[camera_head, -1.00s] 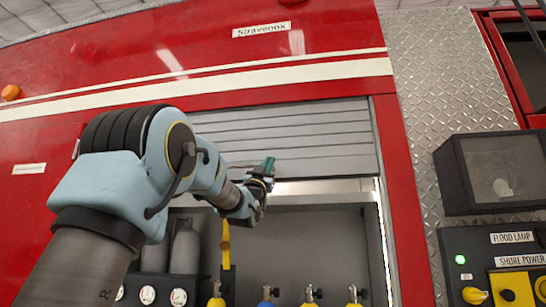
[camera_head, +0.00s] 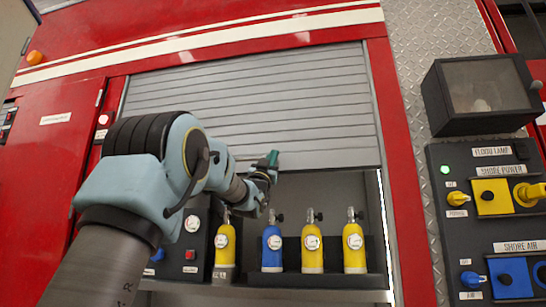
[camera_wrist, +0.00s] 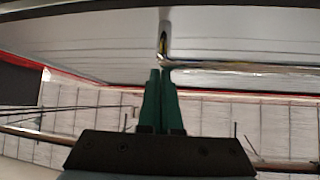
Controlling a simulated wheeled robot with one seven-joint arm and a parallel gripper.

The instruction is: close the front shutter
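The front shutter (camera_head: 255,100) is a grey slatted roller panel in a red vehicle body. It covers the upper part of the compartment, and its lower edge hangs above the cylinders. My gripper (camera_head: 273,160) is at this lower edge, near the middle of the shutter. In the wrist view my gripper's green fingers (camera_wrist: 161,85) are close together, with their tips at the bent corner of a chrome bar handle (camera_wrist: 240,67). The tips look in contact with the handle, but I cannot tell whether any of it lies between them.
Yellow cylinders (camera_head: 312,248) and a blue cylinder (camera_head: 272,250) stand in the open lower compartment, behind my arm. To the right are a flood lamp (camera_head: 482,92) and a control panel (camera_head: 470,235) with yellow and blue fittings. The opening below the shutter is free.

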